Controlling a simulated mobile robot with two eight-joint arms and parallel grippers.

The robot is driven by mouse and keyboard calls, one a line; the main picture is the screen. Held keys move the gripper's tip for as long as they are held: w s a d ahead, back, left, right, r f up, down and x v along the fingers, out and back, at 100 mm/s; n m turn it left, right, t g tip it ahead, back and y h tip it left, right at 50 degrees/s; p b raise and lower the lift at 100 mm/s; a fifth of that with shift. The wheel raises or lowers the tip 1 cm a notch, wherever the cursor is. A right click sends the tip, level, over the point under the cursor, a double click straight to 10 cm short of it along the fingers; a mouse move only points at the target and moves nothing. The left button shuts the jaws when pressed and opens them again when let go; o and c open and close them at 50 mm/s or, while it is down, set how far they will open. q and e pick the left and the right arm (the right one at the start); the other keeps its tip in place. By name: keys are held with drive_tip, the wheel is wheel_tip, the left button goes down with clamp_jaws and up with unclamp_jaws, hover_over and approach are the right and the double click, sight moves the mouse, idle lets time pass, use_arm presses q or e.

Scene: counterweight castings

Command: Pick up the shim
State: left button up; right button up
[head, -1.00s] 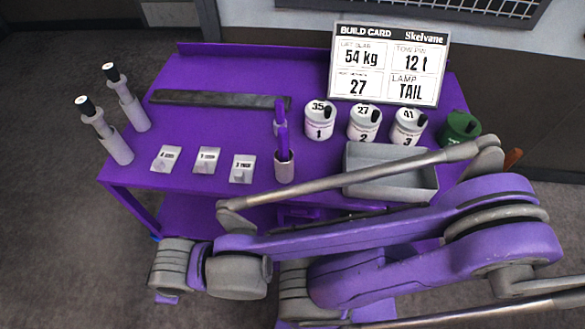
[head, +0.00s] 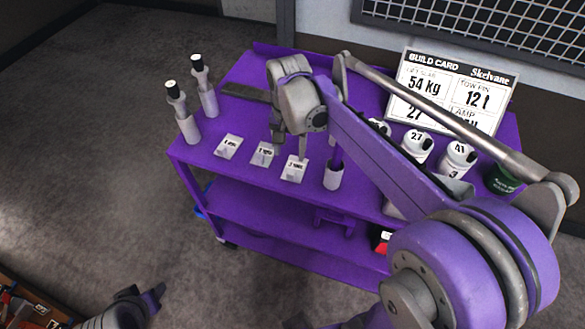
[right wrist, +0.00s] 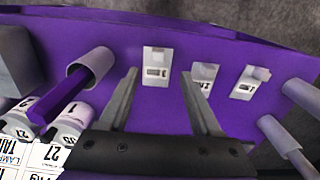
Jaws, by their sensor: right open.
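Three pale label cards lie in a row near the purple cart's front edge in the head view: a left one (head: 228,146), a middle one (head: 263,154) and a right one (head: 294,168). Small grey pieces show on them; their print is too small to read, so I cannot tell which is the shim. My right gripper (head: 290,147) is open and empty, pointing down above the cards. In the right wrist view its fingertips (right wrist: 160,73) frame one card (right wrist: 157,80), apart from it. My left gripper (head: 150,298) is partly in view at bottom left, its jaws unclear.
A cup with a purple rod (head: 333,176) stands close beside the right card. Two grey cylinders with black tops (head: 184,115) stand at the cart's left end. Numbered jars (head: 417,145) and a build card (head: 450,90) are behind my arm. A dark bar (head: 243,92) lies behind the cards.

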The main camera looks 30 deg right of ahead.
sight(291, 171)
drive_tip(key=f, duration=0.4)
drive_tip(key=shift+s+d, duration=0.15)
drive_tip(key=shift+s, duration=0.05)
drive_tip(key=f, duration=0.5)
drive_tip(key=shift+w+d+f, duration=0.15)
drive_tip(key=shift+w+f, duration=0.1)
drive_tip(key=shift+f, duration=0.05)
clamp_jaws()
